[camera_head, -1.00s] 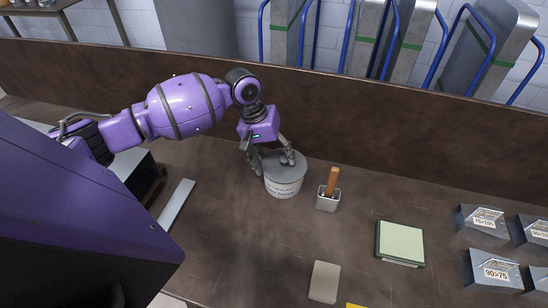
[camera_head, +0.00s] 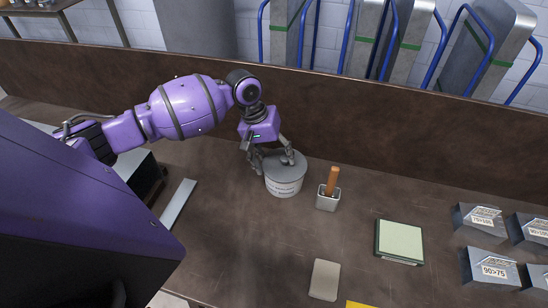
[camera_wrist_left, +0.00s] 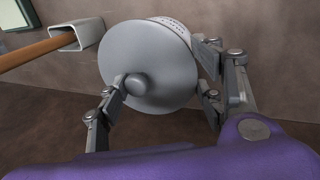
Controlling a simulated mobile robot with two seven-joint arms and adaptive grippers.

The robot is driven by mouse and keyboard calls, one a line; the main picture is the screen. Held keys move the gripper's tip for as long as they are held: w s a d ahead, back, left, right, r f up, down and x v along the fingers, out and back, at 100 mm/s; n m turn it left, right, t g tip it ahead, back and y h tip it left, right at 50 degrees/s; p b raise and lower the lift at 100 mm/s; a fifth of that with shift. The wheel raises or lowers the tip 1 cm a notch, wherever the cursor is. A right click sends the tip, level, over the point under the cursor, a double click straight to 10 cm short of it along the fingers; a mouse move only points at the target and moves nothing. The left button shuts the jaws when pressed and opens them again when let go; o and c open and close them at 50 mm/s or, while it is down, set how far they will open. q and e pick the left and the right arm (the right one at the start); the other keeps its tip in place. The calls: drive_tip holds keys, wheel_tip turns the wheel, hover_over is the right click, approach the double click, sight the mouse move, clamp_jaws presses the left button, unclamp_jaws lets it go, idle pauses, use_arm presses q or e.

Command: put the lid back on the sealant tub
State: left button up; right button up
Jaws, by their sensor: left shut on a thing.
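The white sealant tub (camera_head: 284,188) stands upright on the brown bench, with printing on its wall. Its grey lid (camera_head: 285,160) covers the top; in the wrist view the lid (camera_wrist_left: 150,55) shows as a round disc with a knob (camera_wrist_left: 137,84), and the tub wall (camera_wrist_left: 178,25) shows behind it. I cannot tell whether the lid is fully seated. My left gripper (camera_head: 271,160) is at the lid, shut on it. In the wrist view one finger of the left gripper (camera_wrist_left: 160,65) is by the knob, the other beside the tub's edge. My right gripper is not in view.
A small square holder (camera_head: 328,201) with a wooden handle stands just right of the tub. A green-topped pad (camera_head: 400,241), a beige block (camera_head: 325,280) and several labelled grey blocks (camera_head: 490,268) lie farther right. A raised brown panel (camera_head: 400,120) runs behind. The bench front of the tub is clear.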

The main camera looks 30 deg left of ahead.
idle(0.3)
use_arm(q)
drive_tip(key=o, duration=1.2)
drive_tip(key=o, duration=0.4)
drive_tip(key=shift+r, duration=0.15)
drive_tip(key=shift+r+p, duration=1.2)
drive_tip(key=shift+r, duration=2.25)
